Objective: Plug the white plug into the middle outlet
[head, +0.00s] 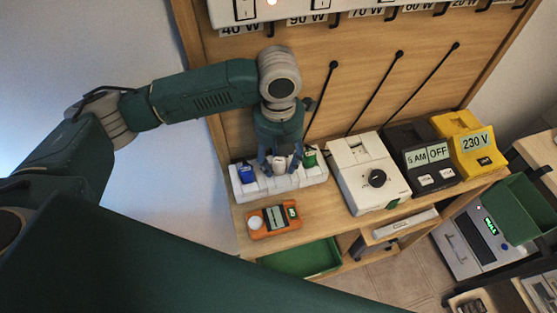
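The white outlet strip (312,174) lies on the wooden shelf, below the back panel. The white plug (279,165) is at the middle of the strip, upright and between the fingers of my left gripper (280,169). The gripper points down from above, one finger on each side of the plug. I cannot tell whether the fingers press on it or stand slightly apart, nor whether the plug is fully seated. A blue plug (246,173) is at the strip's left part and a green plug (309,158) at its right. My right gripper is not in view.
An orange meter (273,220) lies in front of the strip. A white box with a dial (367,172), a black timer (421,158) and a yellow 230 V box (469,143) stand to the right. A green tray (305,259) is below the shelf.

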